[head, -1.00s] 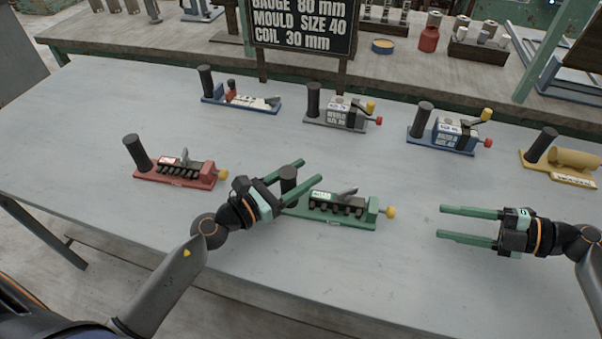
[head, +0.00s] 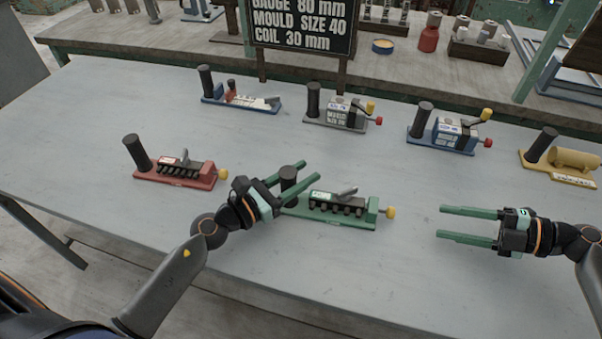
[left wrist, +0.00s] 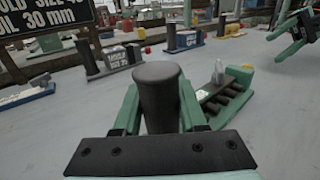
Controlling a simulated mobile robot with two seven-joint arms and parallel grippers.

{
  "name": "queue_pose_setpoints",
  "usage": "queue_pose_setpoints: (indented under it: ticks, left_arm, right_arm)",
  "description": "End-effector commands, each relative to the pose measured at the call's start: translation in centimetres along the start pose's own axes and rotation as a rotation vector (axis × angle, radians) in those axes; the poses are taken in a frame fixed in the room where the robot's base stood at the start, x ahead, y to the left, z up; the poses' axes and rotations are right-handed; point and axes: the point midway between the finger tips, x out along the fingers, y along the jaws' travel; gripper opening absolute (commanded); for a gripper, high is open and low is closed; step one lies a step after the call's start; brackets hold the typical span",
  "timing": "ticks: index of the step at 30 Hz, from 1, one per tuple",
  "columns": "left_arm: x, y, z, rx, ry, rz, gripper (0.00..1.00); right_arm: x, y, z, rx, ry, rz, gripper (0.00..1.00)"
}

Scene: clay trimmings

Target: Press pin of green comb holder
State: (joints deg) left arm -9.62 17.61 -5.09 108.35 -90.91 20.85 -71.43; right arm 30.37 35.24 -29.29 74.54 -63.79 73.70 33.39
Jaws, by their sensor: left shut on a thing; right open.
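The green comb holder (head: 345,222) stands at the front middle of the table. It has a dark upright post at its left end, a row of dark comb teeth, a grey lever on top and a yellow-tipped pin (head: 389,212) sticking out at its right end. My left gripper (head: 308,176) is shut on the dark post (left wrist: 160,95), with a finger on each side of it. The comb part (left wrist: 222,95) shows to the right of the post in the left wrist view. My right gripper (head: 456,225) is open and empty, right of the yellow pin, its fingers pointing left towards it.
A red comb holder (head: 180,172) stands to the left. Blue (head: 240,98), grey (head: 337,115), another blue (head: 443,135) and yellow (head: 565,165) holders stand in a row behind. The front of the table is clear.

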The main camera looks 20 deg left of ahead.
Motion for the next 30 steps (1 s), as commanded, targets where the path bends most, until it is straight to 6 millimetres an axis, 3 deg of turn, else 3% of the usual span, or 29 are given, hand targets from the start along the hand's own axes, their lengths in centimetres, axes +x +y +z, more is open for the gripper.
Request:
queue_pose_setpoints:
  ticks: [11, 20, 25, 30]
  left_arm:
    - [0.0, 0.0, 0.0, 0.001, 0.001, 0.0, 0.0]
    - [0.0, 0.0, 0.0, 0.0, 0.001, 0.0, 0.0]
    - [0.0, 0.0, 0.0, 0.0, 0.001, 0.0, 0.0]
    - [0.0, 0.0, 0.0, 0.0, 0.001, 0.0, 0.0]
  right_arm:
    - [0.0, 0.0, 0.0, 0.0, 0.0, 0.0, 0.5]
    - [0.0, 0.0, 0.0, -0.005, 0.0, -0.001, 0.18]
    - [-0.1, 0.4, 0.0, -0.127, 0.006, -0.03, 0.0]
    - [-0.3, 1.2, 0.0, -0.441, 0.03, -0.101, 0.0]
